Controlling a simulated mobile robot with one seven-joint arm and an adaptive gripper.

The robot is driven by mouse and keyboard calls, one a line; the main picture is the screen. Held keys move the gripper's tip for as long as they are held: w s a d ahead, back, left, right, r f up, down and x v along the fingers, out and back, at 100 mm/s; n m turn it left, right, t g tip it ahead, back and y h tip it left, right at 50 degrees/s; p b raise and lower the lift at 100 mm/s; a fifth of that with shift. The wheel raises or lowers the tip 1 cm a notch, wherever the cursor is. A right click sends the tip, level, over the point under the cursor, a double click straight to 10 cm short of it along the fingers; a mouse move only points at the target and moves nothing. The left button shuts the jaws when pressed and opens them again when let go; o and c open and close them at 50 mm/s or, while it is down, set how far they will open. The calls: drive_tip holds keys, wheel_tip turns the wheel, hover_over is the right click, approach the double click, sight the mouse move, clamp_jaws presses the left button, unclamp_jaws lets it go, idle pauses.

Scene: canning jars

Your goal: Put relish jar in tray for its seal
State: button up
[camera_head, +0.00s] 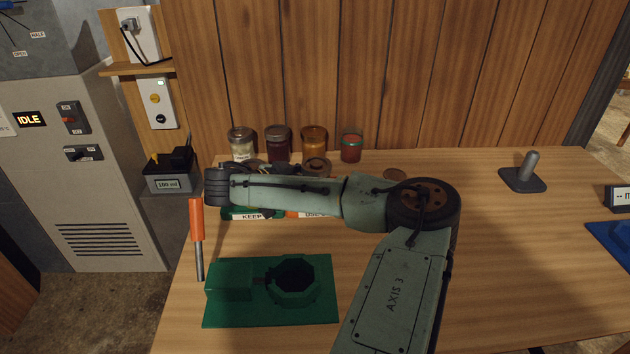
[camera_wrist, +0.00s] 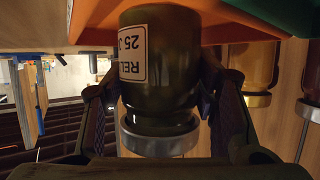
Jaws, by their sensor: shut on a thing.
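The relish jar (camera_wrist: 160,65) is dark olive with a silvery lid band and a partly visible white label; it appears inverted in the wrist view. My gripper (camera_wrist: 160,88) is shut on it, a finger on each side. The orange tray (camera_wrist: 212,30) lies beyond the jar's base; I cannot tell whether they touch. The green tray (camera_wrist: 285,12) is beside it. In the head view, the green tray's KEEP label (camera_head: 252,216) and the orange tray's label (camera_head: 312,214) show beneath my arm. My arm hides the gripper and held jar there.
Pale (camera_head: 241,145), dark red (camera_head: 278,145), amber (camera_head: 314,143) and red (camera_head: 351,148) jars stand along the back wall. A green fixture (camera_head: 325,300) and orange-handled tool (camera_head: 197,235) are in front. The table's right half is mostly clear, with a grey post (camera_head: 530,168).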

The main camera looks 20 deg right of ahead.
drive_tip(key=o, duration=1.6)
wheel_tip(320, 180, up, 10)
